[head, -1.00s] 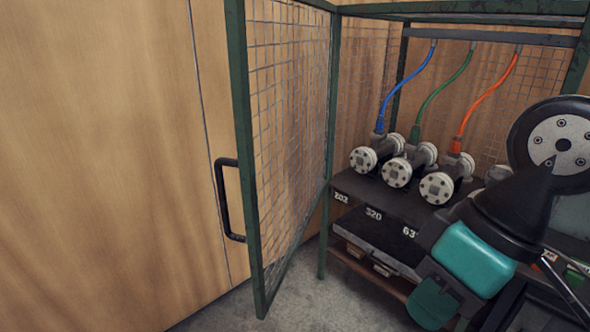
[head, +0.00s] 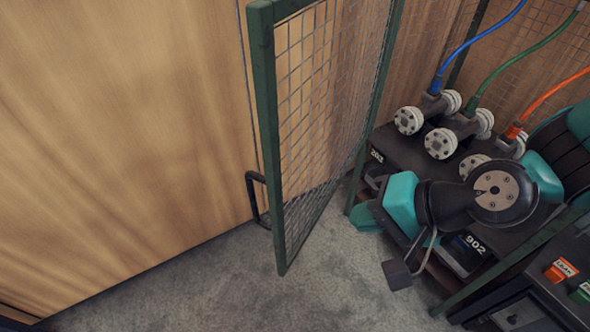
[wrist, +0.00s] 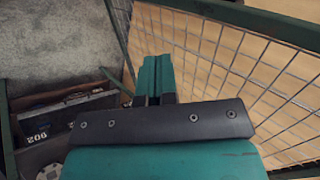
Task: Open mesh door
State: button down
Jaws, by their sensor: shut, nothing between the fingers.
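The green-framed mesh door (head: 330,95) stands swung out from the front of the cage, in the middle of the head view. A black bar handle (head: 252,200) shows beyond its free edge, on the far side from my arm. My gripper (head: 362,217) is low, on the cage side of the door near its hinge-side post. Its teal fingers (wrist: 154,75) are shut and empty in the wrist view. The door mesh (wrist: 230,60) fills the right of that view. I cannot tell whether the gripper touches the door.
Flanged pipes (head: 440,143) with blue, green and orange hoses stand on a dark shelf inside the cage. A dark cabinet (head: 550,290) with orange and green labelled blocks is at lower right. Wooden panels (head: 110,140) rise behind the door. The grey floor (head: 190,285) is clear at lower left.

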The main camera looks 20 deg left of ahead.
jog(key=m, duration=0.1)
jog(key=p, duration=0.5)
send_near(283, 210)
jog(key=shift+t, duration=0.3)
jog(key=x, duration=0.5)
jog(key=shift+s+d+f, duration=0.1)
jog(key=shift+s+f, duration=0.2)
jog(key=shift+w+a+f, duration=0.15)
jog(key=shift+a+f, duration=0.05)
jog(key=shift+a, duration=0.4)
